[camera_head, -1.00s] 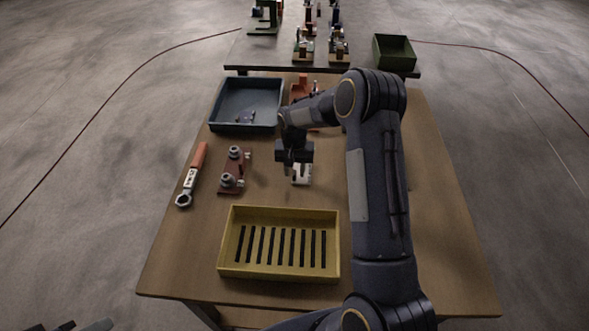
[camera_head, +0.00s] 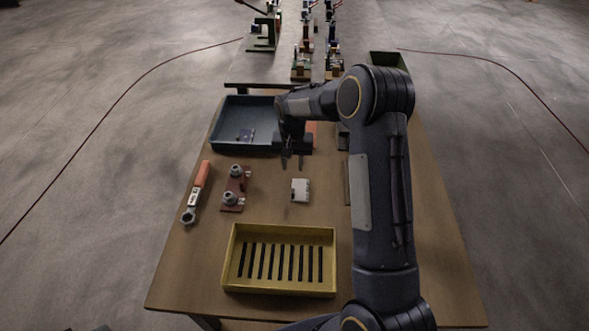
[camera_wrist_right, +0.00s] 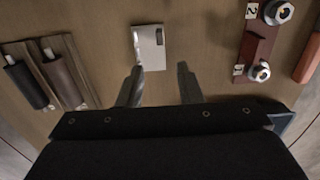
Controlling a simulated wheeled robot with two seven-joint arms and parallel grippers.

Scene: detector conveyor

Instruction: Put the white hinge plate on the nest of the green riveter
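The white hinge plate (camera_head: 300,190) lies flat on the wooden table, behind the yellow tray. In the right wrist view the plate (camera_wrist_right: 148,50) lies just beyond the fingertips, with nothing touching it. My right gripper (camera_head: 292,163) is open and empty, above the table on the far side of the plate. Its two separated fingers show in the right wrist view (camera_wrist_right: 160,80). A green machine (camera_head: 264,34), which looks like the green riveter, stands on the far grey table at the left. Its nest is too small to make out. My left gripper is not in view.
A yellow slotted tray (camera_head: 280,288) is at the front. A red plate with bolts (camera_head: 234,186) and an orange-handled wrench (camera_head: 196,190) lie left. A blue-grey bin (camera_head: 228,148) stands behind. A green bin (camera_head: 388,58) and several small fixtures (camera_head: 302,66) are on the far table.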

